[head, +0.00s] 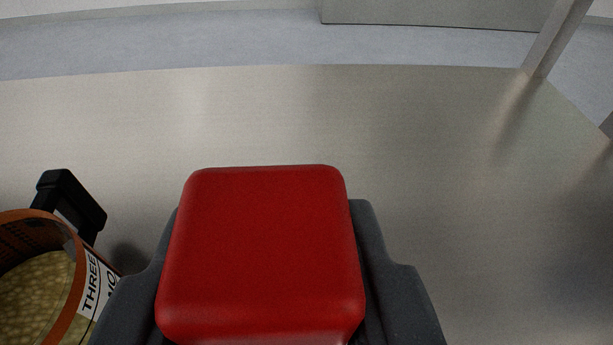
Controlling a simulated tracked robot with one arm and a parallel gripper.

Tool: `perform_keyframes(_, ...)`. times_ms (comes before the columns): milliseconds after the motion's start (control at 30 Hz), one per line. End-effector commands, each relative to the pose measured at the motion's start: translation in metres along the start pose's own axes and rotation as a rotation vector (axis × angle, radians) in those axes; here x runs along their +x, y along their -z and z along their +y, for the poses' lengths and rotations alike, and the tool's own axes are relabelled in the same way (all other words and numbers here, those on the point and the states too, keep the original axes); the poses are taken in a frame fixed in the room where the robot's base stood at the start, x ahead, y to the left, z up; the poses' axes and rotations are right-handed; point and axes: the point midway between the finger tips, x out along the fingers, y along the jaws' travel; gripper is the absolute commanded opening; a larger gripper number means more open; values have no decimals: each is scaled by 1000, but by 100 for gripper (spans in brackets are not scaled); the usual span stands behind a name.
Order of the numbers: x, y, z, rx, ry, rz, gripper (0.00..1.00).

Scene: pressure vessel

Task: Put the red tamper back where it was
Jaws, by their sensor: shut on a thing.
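The red tamper (262,255) fills the lower middle of the head view. It shows as a red block with rounded edges. My gripper (268,270) is shut on it, with a dark grey finger on its left side and another on its right. The block hides the space between the fingertips and whatever lies under it. I cannot tell whether the tamper touches the table.
A pale metal table (420,150) spreads around, mostly bare. At the lower left stands an orange-rimmed container (75,300) with yellowish grains, a lettered label and a black handle (70,205). A metal post (555,40) rises at the far right corner.

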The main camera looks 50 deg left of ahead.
Motion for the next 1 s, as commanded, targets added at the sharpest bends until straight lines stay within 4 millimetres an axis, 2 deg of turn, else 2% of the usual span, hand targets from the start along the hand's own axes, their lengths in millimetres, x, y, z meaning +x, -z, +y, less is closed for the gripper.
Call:
perform_keyframes(67, 10, 3, 2, -4, 0, 4, 0)
perform_keyframes(200, 14, 3, 4, -1, -2, 1, 0)
perform_keyframes(500, 23, -30, 4, 1, -2, -1, 0)
perform_keyframes(733, 23, -31, 4, 0, -2, -1, 0)
perform_keyframes(767, 23, -31, 4, 0, -2, -1, 36)
perform_keyframes(800, 23, -31, 4, 0, -2, -1, 47)
perform_keyframes(833, 23, -30, 4, -1, -2, -1, 52)
perform_keyframes(1000, 23, -30, 4, 0, -2, -1, 52)
